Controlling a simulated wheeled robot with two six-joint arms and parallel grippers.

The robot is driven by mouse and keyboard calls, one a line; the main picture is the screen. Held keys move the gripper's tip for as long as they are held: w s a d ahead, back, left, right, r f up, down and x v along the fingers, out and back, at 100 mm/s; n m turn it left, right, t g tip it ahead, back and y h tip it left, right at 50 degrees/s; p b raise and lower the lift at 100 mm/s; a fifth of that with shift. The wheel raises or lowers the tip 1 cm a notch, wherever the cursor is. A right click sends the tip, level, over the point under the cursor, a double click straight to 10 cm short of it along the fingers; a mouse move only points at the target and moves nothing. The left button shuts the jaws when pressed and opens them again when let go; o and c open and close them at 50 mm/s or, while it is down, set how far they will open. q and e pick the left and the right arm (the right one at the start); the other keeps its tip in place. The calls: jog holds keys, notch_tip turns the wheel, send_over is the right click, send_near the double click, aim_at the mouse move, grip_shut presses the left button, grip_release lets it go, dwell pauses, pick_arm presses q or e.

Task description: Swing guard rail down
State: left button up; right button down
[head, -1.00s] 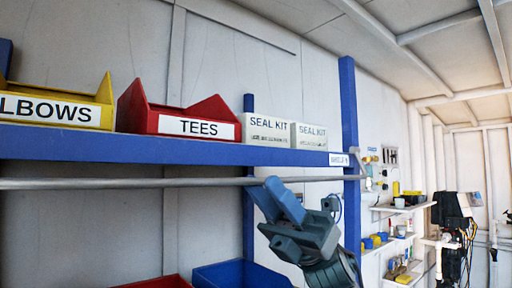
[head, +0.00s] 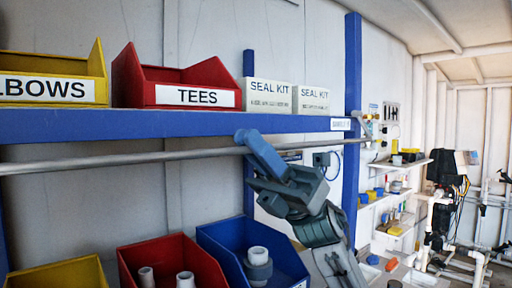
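The guard rail (head: 130,159) is a long thin grey bar. It runs across the front of the blue shelf (head: 110,124), just below the shelf's edge in the picture, and its right end meets a bracket near the right blue post. My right gripper (head: 250,142) reaches up from the lower right. Its fingers cross the rail, with the tips a little above it against the shelf edge. They overlap in this view, so I cannot tell whether they close on the rail. My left gripper is not in view.
On the shelf stand a yellow ELBOWS bin (head: 58,92), a red TEES bin (head: 195,97) and two SEAL KIT boxes (head: 268,97). Below are a yellow bin (head: 60,276), a red bin (head: 200,262) and a blue bin (head: 222,236) with fittings. A blue post (head: 353,80) stands right.

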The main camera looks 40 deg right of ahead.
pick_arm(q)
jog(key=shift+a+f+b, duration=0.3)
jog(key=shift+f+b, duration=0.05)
pick_arm(e)
jog(key=shift+s, duration=0.1)
dwell(0.6)
